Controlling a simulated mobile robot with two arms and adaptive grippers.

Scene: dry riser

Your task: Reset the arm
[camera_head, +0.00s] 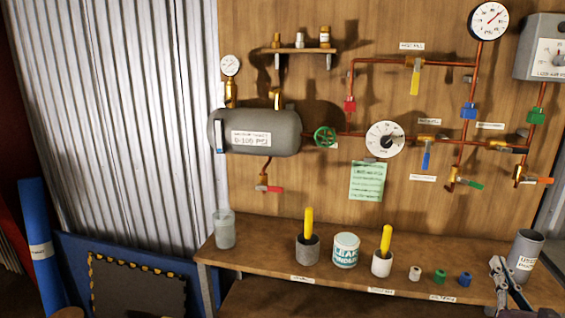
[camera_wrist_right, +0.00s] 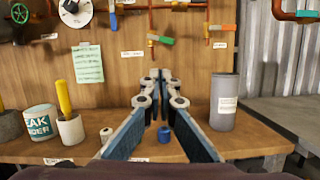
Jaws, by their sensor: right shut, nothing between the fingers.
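My right gripper (camera_head: 497,268) is at the lower right of the head view, in front of the shelf's right part. In the right wrist view its two fingers (camera_wrist_right: 158,78) come together at the tips, and nothing is between them. A blue cap (camera_wrist_right: 166,135) shows between the finger links in the wrist view, farther off on the shelf; it also shows in the head view (camera_head: 464,279). My left gripper is in neither view.
The wooden shelf (camera_head: 262,265) carries a glass (camera_head: 224,229), two pots with yellow-handled tools, a leak finder tub (camera_head: 345,250), small caps and a grey cup (camera_head: 524,250). Copper pipes, a grey tank (camera_head: 285,132), gauges and valves are on the wooden wall behind.

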